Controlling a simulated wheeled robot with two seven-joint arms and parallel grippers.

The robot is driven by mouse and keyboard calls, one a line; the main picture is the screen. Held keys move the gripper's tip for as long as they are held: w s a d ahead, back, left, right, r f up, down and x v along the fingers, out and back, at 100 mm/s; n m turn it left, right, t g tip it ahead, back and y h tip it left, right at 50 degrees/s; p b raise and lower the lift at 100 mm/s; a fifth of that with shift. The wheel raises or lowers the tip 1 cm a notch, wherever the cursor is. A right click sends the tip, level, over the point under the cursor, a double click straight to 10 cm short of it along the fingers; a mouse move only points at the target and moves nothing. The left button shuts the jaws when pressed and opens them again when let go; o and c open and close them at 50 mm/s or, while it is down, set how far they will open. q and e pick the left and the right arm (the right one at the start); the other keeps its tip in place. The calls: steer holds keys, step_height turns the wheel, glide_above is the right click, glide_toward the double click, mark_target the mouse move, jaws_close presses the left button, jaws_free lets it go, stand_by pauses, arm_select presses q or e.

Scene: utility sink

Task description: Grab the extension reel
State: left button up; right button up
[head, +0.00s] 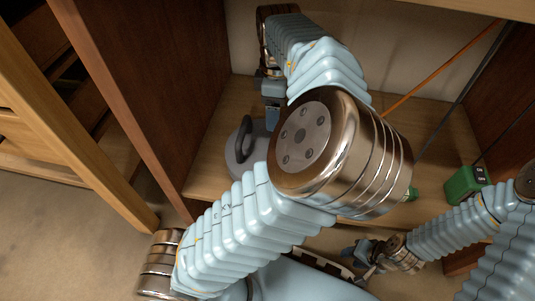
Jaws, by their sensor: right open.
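A grey rounded object with a dark loop handle (237,158), which looks like the extension reel, sits on the wooden cabinet floor. My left arm hides its right side. My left arm crosses the middle of the view and bends back at the far end. My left gripper (271,113) points down just behind and right of the reel; its fingers are too small and too hidden to judge, and I cannot tell whether it touches the reel. My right gripper (362,255) is open and empty, low in front of the cabinet and well apart from the reel.
A green box with a dark top (465,186) stands on the cabinet floor at right. Part of another green thing (412,193) shows behind my arm. An orange rod (440,71) and dark rods lean at the back right. A wooden side panel (145,80) bounds the left.

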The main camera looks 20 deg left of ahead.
arm_select(q)
step_height(320, 180, down, 8)
steer(key=shift+r+b, duration=0.15)
steer(key=shift+b, duration=0.7)
jaws_close()
steer(key=shift+r, duration=0.1)
